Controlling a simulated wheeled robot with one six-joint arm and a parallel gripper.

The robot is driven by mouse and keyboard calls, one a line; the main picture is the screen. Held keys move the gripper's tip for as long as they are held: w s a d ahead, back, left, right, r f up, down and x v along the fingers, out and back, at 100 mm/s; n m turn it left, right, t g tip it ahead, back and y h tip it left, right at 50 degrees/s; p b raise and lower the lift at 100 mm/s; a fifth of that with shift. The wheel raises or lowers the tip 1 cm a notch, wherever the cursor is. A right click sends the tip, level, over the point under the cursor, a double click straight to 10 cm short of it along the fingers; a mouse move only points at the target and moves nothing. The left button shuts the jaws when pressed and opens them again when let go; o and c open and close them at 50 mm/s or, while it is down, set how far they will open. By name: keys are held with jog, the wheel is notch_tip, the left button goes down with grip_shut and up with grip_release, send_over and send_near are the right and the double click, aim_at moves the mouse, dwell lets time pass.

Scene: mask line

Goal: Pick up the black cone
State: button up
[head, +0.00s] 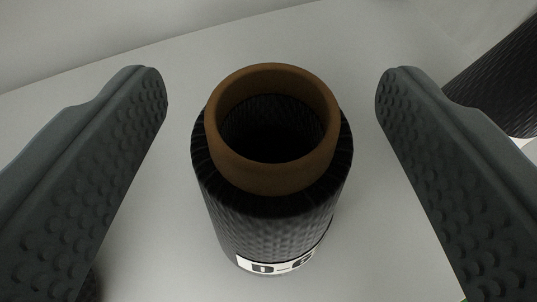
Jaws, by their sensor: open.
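A black cone (265,222) with a textured side stands upright on a pale surface in the middle of the head view. It has a brown ring (272,178) around its open top, and its inside is dark. A white label (283,264) with partly readable black letters is low on its near side. My gripper (271,88) is open, with one grey studded finger to the left of the cone and one to the right. There is a clear gap on both sides, and neither finger touches it.
Another black textured object (500,85) lies at the right edge, partly behind my right finger and cut off by the frame. A dark thing shows at the bottom left, mostly hidden by my left finger. The pale surface (180,60) behind the cone is clear.

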jog(key=shift+w, duration=0.25)
jog(key=shift+c, duration=0.4)
grip_shut()
